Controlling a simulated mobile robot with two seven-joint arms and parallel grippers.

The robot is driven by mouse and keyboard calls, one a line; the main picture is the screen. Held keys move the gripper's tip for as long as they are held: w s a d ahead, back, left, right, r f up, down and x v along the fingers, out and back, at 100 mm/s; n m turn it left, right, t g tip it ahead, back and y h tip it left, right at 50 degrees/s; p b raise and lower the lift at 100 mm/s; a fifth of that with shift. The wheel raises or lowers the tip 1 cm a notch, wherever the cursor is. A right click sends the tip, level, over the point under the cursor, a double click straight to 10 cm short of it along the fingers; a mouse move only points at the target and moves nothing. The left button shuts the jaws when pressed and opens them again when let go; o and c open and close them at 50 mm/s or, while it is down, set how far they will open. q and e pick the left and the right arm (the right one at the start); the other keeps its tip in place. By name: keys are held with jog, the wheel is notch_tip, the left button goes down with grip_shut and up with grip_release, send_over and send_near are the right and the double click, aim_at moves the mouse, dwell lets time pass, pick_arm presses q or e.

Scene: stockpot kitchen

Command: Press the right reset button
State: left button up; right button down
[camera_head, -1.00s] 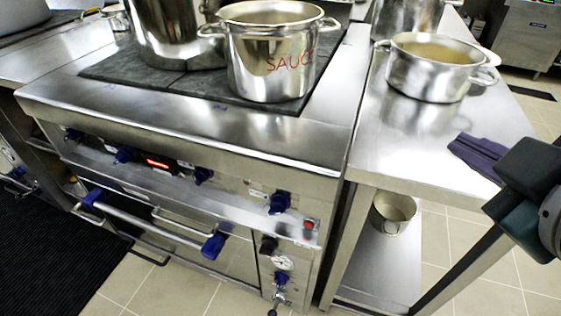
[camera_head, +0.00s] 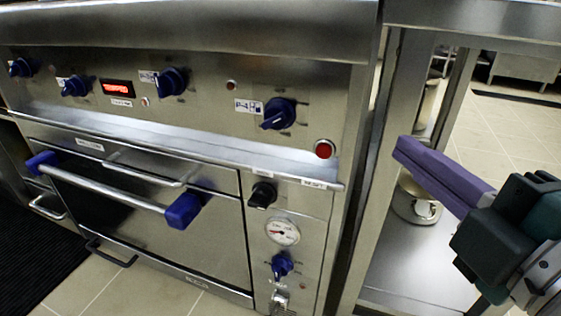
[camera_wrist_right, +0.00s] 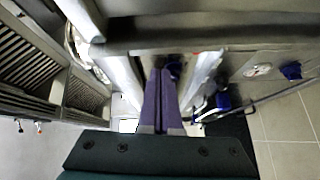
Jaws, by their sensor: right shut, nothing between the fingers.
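A round red button (camera_head: 324,149) in a pale ring sits at the right end of the stove's control panel, below and right of a blue knob (camera_head: 279,114). A label reading RESET lies on the ledge just under it. My right gripper (camera_head: 400,146) has purple fingers pressed together with nothing between them. Its tips are to the right of the button, with a clear gap in the picture. In the right wrist view the shut fingers (camera_wrist_right: 158,75) point at the stove's front edge; I cannot make out the red button there. My left gripper is out of view.
The oven door handle (camera_head: 110,188) sticks out at the lower left with blue end caps. A gauge (camera_head: 282,232) and lower knobs are under the ledge. A steel table (camera_head: 480,17) with a lower shelf and pots stands at the right.

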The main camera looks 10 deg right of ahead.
pick_arm(q)
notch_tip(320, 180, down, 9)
jog(key=b, duration=0.6)
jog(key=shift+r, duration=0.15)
pick_arm(e)
notch_tip(320, 180, down, 9)
jog(key=a+n+y, duration=0.2)
jog(key=n, duration=0.1)
jog(key=shift+s+a, duration=0.15)
jog(key=shift+a, duration=0.2)
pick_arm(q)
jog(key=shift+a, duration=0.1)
